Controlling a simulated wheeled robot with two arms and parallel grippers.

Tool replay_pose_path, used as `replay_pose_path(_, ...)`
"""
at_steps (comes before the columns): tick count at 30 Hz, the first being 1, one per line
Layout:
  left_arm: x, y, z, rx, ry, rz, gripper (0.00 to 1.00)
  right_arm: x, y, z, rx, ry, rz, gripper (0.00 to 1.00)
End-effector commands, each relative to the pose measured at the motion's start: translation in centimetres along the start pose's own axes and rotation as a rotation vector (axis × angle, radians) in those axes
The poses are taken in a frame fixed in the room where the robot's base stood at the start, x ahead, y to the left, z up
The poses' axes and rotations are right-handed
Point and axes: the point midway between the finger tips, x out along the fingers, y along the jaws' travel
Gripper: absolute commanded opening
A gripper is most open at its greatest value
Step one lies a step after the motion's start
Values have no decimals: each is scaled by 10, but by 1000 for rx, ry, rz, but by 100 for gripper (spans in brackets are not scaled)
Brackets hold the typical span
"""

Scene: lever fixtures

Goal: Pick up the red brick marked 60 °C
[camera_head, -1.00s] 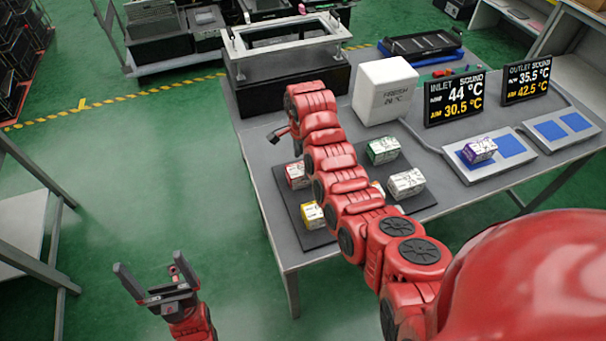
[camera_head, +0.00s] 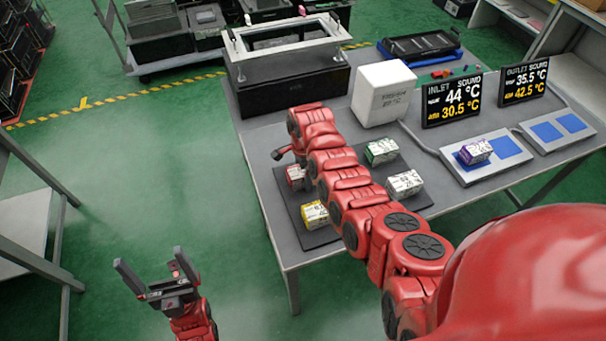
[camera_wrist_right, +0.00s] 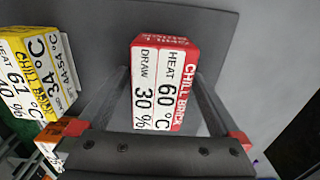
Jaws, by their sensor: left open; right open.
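The red brick (camera_wrist_right: 178,85) has a white label reading 60 °C and 30 % and lies on a dark mat. In the right wrist view, the fingers of my right gripper (camera_wrist_right: 163,78) are open on either side of it, with the brick between them. I cannot tell whether they touch it. In the head view, the red brick (camera_head: 295,176) is at the mat's left side, partly hidden by my right arm. My left gripper (camera_head: 150,262) is open and empty, over the green floor, away from the table.
A yellow brick (camera_head: 314,214) lies close to the red one; it also shows in the right wrist view (camera_wrist_right: 35,75). A green brick (camera_head: 381,152) and a white brick (camera_head: 404,184) share the mat (camera_head: 424,201). A white box (camera_head: 383,93) stands behind.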

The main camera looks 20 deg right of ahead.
Motion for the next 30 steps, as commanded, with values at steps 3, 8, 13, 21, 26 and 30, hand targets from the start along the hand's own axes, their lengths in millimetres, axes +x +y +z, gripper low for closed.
replay_pose_path(3,-2,0,0,0,0,0,100,2,0,0,0,0,-1,100)
replay_pose_path(8,-5,0,1,0,0,0,100,3,0,0,0,0,-2,100)
replay_pose_path(13,-7,0,1,0,0,0,100,4,0,0,0,0,-2,100)
replay_pose_path(21,-8,0,1,0,0,0,100,4,0,0,-1,0,-1,100)
replay_pose_path(26,-8,0,1,0,0,0,100,4,0,0,-1,0,0,87)
replay_pose_path(30,-8,0,1,0,0,0,100,4,0,0,0,0,0,62)
